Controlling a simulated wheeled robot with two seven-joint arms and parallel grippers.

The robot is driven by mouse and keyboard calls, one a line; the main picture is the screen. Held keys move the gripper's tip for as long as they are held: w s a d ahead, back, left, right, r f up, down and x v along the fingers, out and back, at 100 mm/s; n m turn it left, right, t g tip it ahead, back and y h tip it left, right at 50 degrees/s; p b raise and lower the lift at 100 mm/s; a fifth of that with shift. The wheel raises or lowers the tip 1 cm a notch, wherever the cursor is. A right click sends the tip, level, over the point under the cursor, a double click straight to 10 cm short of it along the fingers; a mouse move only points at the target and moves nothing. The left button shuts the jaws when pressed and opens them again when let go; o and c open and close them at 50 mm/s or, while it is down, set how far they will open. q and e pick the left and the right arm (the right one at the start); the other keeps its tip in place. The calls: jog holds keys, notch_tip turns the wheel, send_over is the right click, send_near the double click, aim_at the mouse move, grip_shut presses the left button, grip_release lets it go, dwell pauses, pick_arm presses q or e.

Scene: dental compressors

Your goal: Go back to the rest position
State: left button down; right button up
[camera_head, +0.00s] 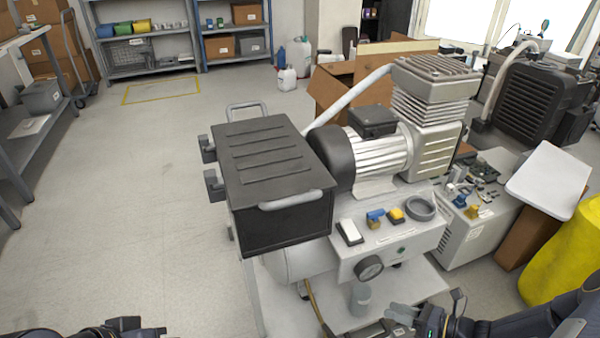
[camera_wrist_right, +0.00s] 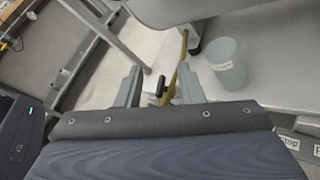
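My right gripper (camera_head: 392,320) is low at the bottom of the head view, in front of the compressor's lower shelf. In the right wrist view its two grey fingers (camera_wrist_right: 160,88) are apart, with nothing clearly held between them. A small dark knob (camera_wrist_right: 161,86) and a yellow hose (camera_wrist_right: 178,72) show between and beyond the fingers; I cannot tell how far off they are. My left gripper (camera_head: 135,326) is only partly in view at the bottom left edge, over bare floor, and its fingers cannot be made out.
The compressor (camera_head: 410,140) with its black lidded box (camera_head: 275,170) stands directly ahead. A translucent cup (camera_head: 360,298) stands on the lower shelf (camera_head: 415,285); it also shows in the right wrist view (camera_wrist_right: 228,62). A yellow bin (camera_head: 565,255) is at right. The floor at left is clear.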

jog(key=s+a+r+n+g+h, duration=0.2)
jog(key=s+r+n+g, duration=0.1)
jog(key=r+n, duration=0.55)
jog(key=s+a+r+n+g+h, duration=0.1)
jog(key=s+a+r+n+g, duration=0.25)
jog(key=r+n, duration=0.5)
jog(key=s+r+n+t+h, duration=0.4)
jog(key=s+r+n+h, duration=0.3)
jog(key=s+n, duration=0.5)
notch_tip(320, 180, up, 34)
jog(key=d+y+p, duration=0.1)
jog(key=p, duration=3.1)
jog(key=shift+p, duration=0.4)
jog(key=shift+w+f, duration=0.1)
